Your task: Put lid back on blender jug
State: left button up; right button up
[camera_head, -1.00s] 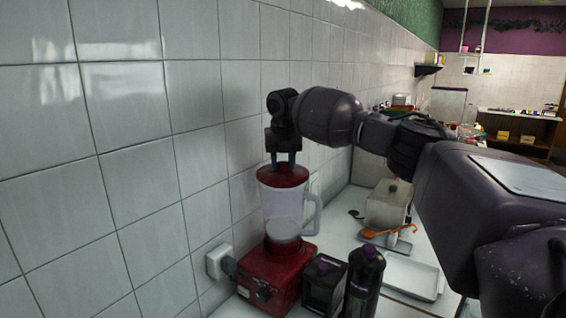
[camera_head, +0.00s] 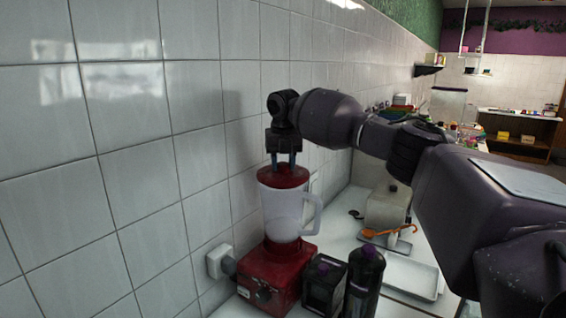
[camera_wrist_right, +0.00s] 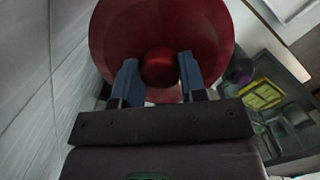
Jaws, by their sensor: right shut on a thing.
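The blender jug (camera_head: 284,215) is clear with a handle on its right and stands upright on the red blender base (camera_head: 272,274). The red lid (camera_head: 283,178) is at the top of the jug, roughly level; I cannot tell whether it is fully seated. My right gripper (camera_head: 283,162) is above it, pointing down, with its blue fingers on the lid's knob. In the right wrist view the lid (camera_wrist_right: 115,35) fills the top, and its round knob (camera_wrist_right: 160,68) sits between the two fingers. My left gripper is not in view.
A tiled wall (camera_head: 120,180) is close on the left, with a socket (camera_head: 219,262) beside the base. A black box (camera_head: 323,284) and a dark bottle (camera_head: 363,280) stand just right of the base. A white tray (camera_head: 416,279) and an orange utensil (camera_head: 388,232) lie farther right.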

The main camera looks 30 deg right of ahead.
dwell(0.8)
jog(key=o, duration=1.5)
jog(key=shift+r, duration=3.45)
grip_shut()
jog(key=shift+f, duration=3.25)
